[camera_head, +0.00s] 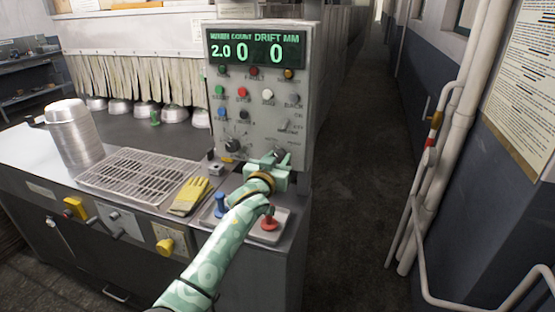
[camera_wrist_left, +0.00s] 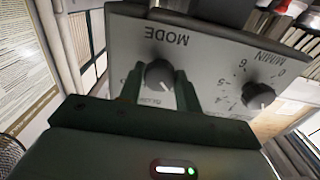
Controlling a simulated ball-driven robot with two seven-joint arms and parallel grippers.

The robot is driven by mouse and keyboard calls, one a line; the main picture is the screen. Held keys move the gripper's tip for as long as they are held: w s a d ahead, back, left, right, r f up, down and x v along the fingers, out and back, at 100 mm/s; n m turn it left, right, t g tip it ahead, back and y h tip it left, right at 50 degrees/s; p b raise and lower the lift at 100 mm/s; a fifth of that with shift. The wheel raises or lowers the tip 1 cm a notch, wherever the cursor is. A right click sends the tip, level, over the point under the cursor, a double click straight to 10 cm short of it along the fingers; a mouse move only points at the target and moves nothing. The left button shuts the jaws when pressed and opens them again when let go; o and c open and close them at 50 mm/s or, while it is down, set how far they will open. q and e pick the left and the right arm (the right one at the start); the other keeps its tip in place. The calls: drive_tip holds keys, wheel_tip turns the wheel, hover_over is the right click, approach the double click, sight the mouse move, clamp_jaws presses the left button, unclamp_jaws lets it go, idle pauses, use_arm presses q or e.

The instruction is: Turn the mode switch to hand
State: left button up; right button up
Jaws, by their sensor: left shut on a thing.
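The mode switch is a dark round knob (camera_wrist_left: 159,74) under the upside-down word MODE in the left wrist view. In the head view the switch (camera_head: 281,154) sits low on the right of the grey control panel (camera_head: 260,130). My left gripper (camera_head: 273,162) reaches the panel front there. In the left wrist view its two dark green fingers (camera_wrist_left: 158,88) stand on either side of the knob, shut on it. Which setting the knob points to is too small to read. My right gripper is in neither view.
A second knob (camera_head: 232,144) sits left of the mode switch. Blue (camera_head: 220,204) and red (camera_head: 269,221) controls stand below on the ledge. Yellow gloves (camera_head: 188,196), a wire rack (camera_head: 137,172) and stacked pans (camera_head: 72,130) lie left. The aisle floor at right is clear.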

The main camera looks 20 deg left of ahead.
use_arm(q)
drive_tip(key=m+p, duration=0.1)
drive_tip(key=m, duration=0.2)
drive_tip(key=shift+p, duration=0.3)
drive_tip(key=m+p, duration=0.1)
drive_tip(key=m, duration=0.3)
drive_tip(key=shift+m, duration=0.4)
drive_tip(key=m, duration=0.5)
drive_tip(key=shift+p, duration=0.4)
drive_tip(key=m, duration=0.4)
drive_tip(key=shift+f+m, duration=0.1)
drive_tip(key=shift+m, duration=0.4)
drive_tip(key=o, duration=1)
drive_tip(key=shift+c, duration=0.2)
